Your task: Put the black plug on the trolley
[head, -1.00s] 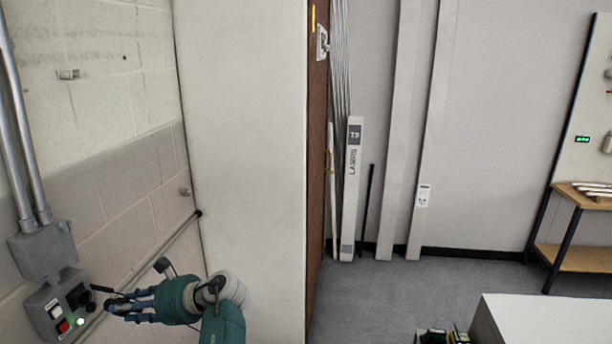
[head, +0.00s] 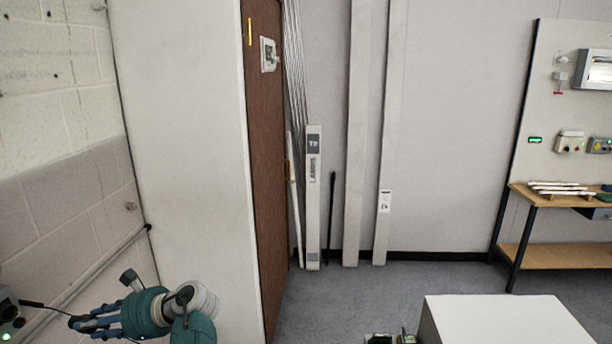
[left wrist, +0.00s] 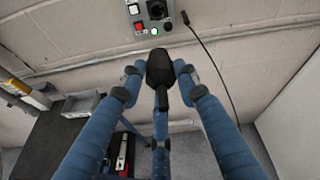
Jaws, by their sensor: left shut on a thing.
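My left gripper (head: 82,323) is at the lower left of the head view, with blue fingers closed around the black plug (head: 75,321). In the left wrist view the plug (left wrist: 160,72) sits between the fingertips of this gripper (left wrist: 160,80), clear of the wall box. A dark surface with a grey tray (left wrist: 82,105) shows at the lower left of the wrist view; it may be the trolley (left wrist: 50,140), but I cannot be sure. My right gripper is not in view.
The grey wall box (left wrist: 150,18) has a red button and a lit green one. A thin black cable (left wrist: 212,62) hangs beside it. A pale cabinet side (head: 185,150) stands close to my left arm. A white block (head: 500,320) is at the lower right, with open floor behind it.

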